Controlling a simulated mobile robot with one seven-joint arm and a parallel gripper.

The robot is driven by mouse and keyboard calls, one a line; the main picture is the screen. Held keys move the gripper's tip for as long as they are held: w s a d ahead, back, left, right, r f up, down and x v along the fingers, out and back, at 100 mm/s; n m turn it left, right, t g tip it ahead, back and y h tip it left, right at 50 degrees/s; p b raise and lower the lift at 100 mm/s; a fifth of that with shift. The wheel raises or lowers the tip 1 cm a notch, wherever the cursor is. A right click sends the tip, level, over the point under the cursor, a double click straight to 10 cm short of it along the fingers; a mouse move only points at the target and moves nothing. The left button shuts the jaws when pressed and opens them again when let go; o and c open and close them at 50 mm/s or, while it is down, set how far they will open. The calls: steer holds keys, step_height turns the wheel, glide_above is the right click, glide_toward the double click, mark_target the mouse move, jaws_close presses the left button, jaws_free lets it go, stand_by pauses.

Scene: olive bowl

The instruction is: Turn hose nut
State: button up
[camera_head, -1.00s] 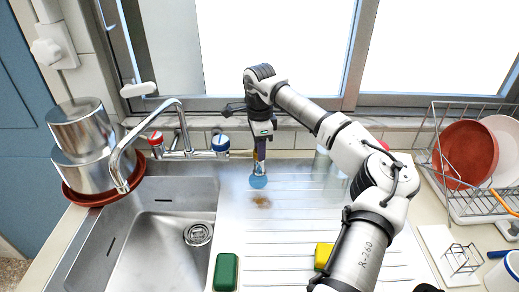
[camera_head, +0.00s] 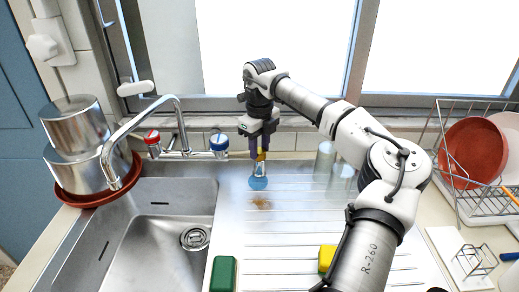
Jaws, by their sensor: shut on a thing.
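My gripper (camera_head: 259,168) points straight down over the back left of the ribbed drainboard, just right of the sink. It is shut on a small part, which I take to be the hose nut; a yellow-brass piece (camera_head: 261,155) shows between the fingers. The fingers largely hide its shape. A round blue piece (camera_head: 258,184) shows right below the fingertips, at the drainboard surface. I cannot tell whether the nut touches this blue piece.
The sink (camera_head: 160,235) and curved tap (camera_head: 150,118) with red and blue knobs are to the left. A green sponge (camera_head: 223,274) and a yellow sponge (camera_head: 327,257) lie in front. A glass (camera_head: 325,158) stands right of my gripper. A dish rack (camera_head: 455,190) is at far right.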

mark_target(259, 150)
steer(key=m+b, duration=0.1)
steer(key=m, duration=0.3)
steer(key=shift+m, duration=0.3)
steer(key=shift+m+b, duration=0.55)
steer(key=shift+m, duration=1.35)
steer(key=o, duration=1)
steer(key=shift+c, duration=0.2)
step_height(259, 150, up, 14)
steer(key=b, duration=0.1)
